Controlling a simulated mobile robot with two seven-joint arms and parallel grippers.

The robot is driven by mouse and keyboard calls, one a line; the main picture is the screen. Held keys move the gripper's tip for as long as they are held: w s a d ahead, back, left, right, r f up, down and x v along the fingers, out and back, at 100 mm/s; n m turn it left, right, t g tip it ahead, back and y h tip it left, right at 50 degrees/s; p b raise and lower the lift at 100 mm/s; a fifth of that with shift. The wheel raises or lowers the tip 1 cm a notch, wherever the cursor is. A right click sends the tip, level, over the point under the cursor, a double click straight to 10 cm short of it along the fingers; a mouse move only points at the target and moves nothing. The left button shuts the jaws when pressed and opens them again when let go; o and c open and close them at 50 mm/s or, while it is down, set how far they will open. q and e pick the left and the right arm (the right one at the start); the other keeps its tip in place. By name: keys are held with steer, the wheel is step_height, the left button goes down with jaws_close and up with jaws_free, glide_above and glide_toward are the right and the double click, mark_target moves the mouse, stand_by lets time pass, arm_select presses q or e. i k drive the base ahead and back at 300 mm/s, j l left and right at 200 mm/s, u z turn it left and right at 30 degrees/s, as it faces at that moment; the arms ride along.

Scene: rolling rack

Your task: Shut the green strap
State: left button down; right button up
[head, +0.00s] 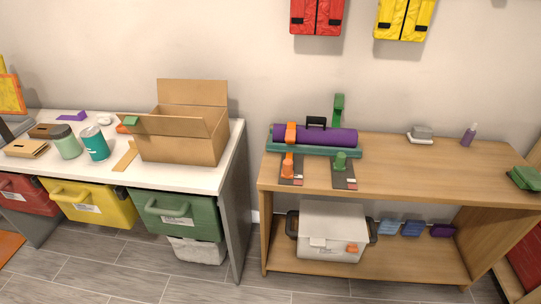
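The green strap (339,108) stands upright behind the right part of a purple roll (339,137), raised clear of it. The roll lies in a long teal holder (315,151) on the wooden table. An orange strap (291,132) lies over the roll's left part. In front of the holder, a green upright piece (340,161) stands on a dark plate (343,175), and an orange piece (288,166) stands on a similar plate to its left. A black handle-like piece (316,122) sits at the roll's middle. Neither of my grippers is in view.
The wooden table (430,165) is mostly bare right of the holder, with a grey block (421,133) and purple bottle (469,134) at the back. A white bin (331,230) is on its lower shelf. A white table (205,180) with an open cardboard box (184,142) stands left.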

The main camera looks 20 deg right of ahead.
mark_target(338, 107)
steer(key=z, duration=1.3)
